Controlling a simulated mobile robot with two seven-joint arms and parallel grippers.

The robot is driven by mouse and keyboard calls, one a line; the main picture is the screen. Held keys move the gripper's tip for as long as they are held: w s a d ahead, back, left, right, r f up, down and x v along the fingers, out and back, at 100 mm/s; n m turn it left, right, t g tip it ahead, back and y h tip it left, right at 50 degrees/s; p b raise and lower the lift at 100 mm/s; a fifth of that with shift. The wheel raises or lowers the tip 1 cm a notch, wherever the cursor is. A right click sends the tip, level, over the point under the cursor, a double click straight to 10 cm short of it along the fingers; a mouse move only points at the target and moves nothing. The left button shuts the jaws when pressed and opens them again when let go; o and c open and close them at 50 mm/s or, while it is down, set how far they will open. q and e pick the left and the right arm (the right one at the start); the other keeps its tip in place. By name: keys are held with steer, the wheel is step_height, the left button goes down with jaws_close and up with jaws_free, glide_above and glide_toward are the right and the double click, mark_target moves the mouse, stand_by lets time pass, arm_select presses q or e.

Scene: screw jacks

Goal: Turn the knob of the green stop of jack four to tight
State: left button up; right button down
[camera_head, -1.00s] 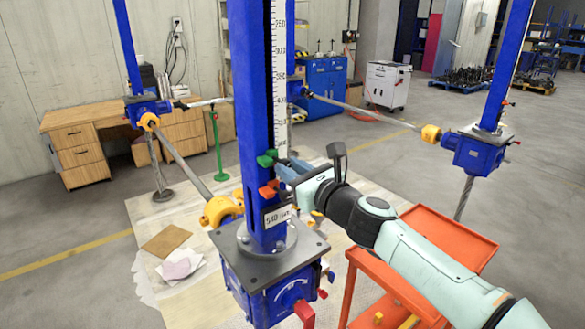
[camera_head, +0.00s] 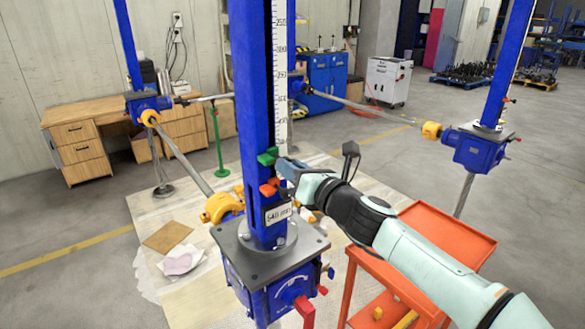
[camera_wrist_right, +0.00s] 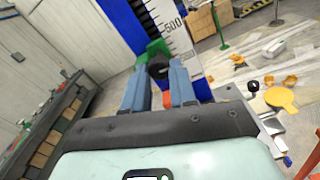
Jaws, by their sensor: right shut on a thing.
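The blue column (camera_head: 256,80) of the nearest jack carries a white scale (camera_head: 279,75). The green stop (camera_head: 267,157) sits on this column, above an orange-red stop (camera_head: 268,190). My right gripper (camera_head: 284,167) reaches the green stop from the right. In the right wrist view, the fingers (camera_wrist_right: 158,88) stand on both sides of a black knob (camera_wrist_right: 158,70) at the green stop (camera_wrist_right: 156,50), shut on it. The orange-red stop shows partly between the fingers (camera_wrist_right: 168,99). My left gripper is not in view.
A label plate (camera_head: 278,213) and a grey top plate (camera_head: 270,250) are below the stops. An orange cart (camera_head: 450,235) stands under my right arm. Another jack (camera_head: 478,150) stands at right, and a wooden desk (camera_head: 75,120) at back left.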

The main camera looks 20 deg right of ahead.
steer(key=c, duration=0.9)
jaws_free()
steer(key=shift+s, duration=0.1)
steer(key=v, duration=1.3)
steer(key=shift+s, duration=0.1)
